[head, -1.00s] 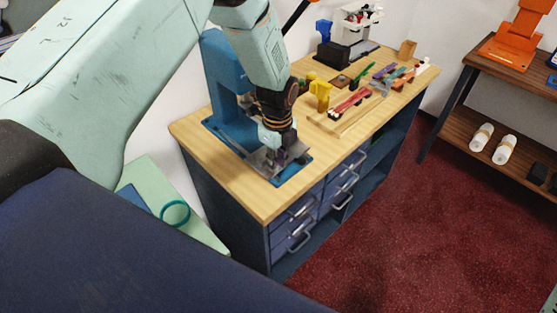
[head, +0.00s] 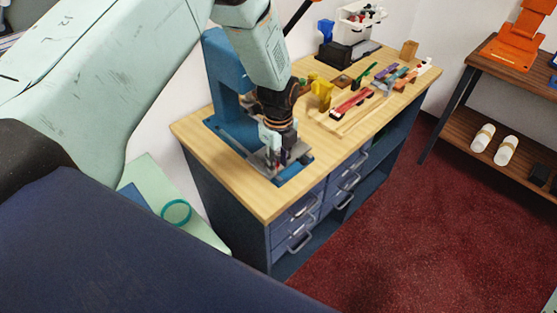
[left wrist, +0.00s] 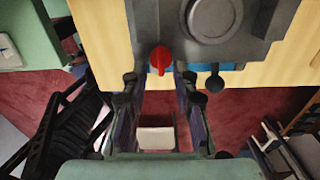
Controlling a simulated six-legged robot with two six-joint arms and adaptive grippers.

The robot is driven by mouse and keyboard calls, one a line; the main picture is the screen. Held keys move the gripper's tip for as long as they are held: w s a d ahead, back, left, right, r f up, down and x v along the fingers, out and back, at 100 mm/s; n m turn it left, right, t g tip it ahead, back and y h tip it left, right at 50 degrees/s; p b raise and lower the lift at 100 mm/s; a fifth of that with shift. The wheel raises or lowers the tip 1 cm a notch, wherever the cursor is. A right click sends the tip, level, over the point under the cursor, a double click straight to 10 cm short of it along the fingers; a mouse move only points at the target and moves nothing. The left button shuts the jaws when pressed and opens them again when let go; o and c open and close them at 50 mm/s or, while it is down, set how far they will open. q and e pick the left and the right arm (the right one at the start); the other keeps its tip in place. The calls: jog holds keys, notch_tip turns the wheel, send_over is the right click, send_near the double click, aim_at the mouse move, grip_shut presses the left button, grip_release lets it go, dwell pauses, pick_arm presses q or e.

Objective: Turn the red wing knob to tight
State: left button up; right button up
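The red wing knob (left wrist: 160,58) shows in the left wrist view at the front edge of a dark grey machine plate (left wrist: 212,50). Its wing points toward the gripper. My left gripper (left wrist: 159,80) is open, with one finger on each side of the knob's line and a gap to each. Whether the fingertips reach past the knob is hard to tell. In the head view my left gripper (head: 275,155) points down over the front of the blue machine (head: 228,75), and it mostly hides the knob there. My right gripper is not in view.
The machine stands on a wooden-topped counter (head: 240,188) with blue drawers. A yellow item (head: 321,92) and several swatches lie farther along. A pale green surface (head: 150,175) is at left.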

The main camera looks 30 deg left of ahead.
aim_at(278, 165)
pick_arm(q)
jog(key=shift+r, duration=0.15)
notch_tip(278, 165, up, 12)
dwell(0.5)
jog(key=shift+f, duration=0.2)
